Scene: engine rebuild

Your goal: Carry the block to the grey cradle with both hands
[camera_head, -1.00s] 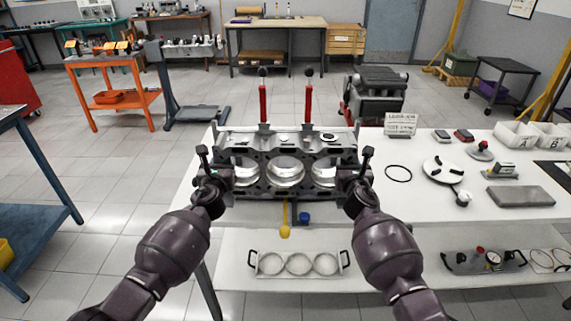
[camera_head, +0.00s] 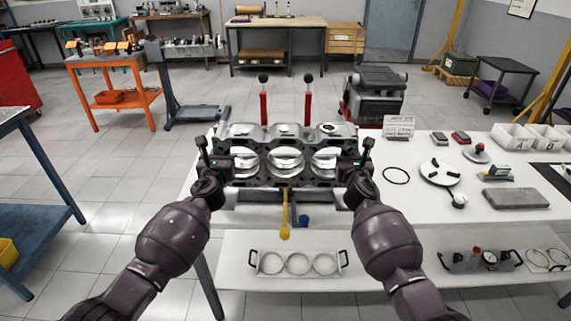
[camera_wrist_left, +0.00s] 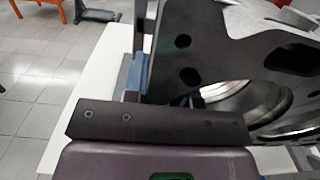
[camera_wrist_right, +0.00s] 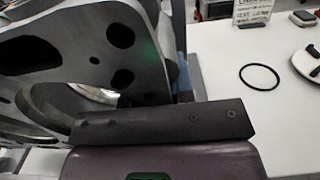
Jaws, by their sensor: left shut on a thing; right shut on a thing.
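The engine block (camera_head: 285,182), dark grey with three large round bores, is held level between my two grippers over the white table. My left gripper (camera_head: 214,172) is shut on its left end. My right gripper (camera_head: 354,172) is shut on its right end. The block's end faces fill much of the left wrist view (camera_wrist_left: 185,75) and the right wrist view (camera_wrist_right: 130,45). A grey-blue structure (camera_head: 322,214) shows just below the block, probably part of the grey cradle. The block hides most of it, and I cannot tell whether they touch.
Two red-handled posts (camera_head: 264,107) stand behind the block. On the white table (camera_head: 400,210) to the right lie a black ring (camera_head: 396,176), a round plate (camera_head: 439,172) and a grey slab (camera_head: 516,198). A tray with three rings (camera_head: 298,263) sits on the lower shelf.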

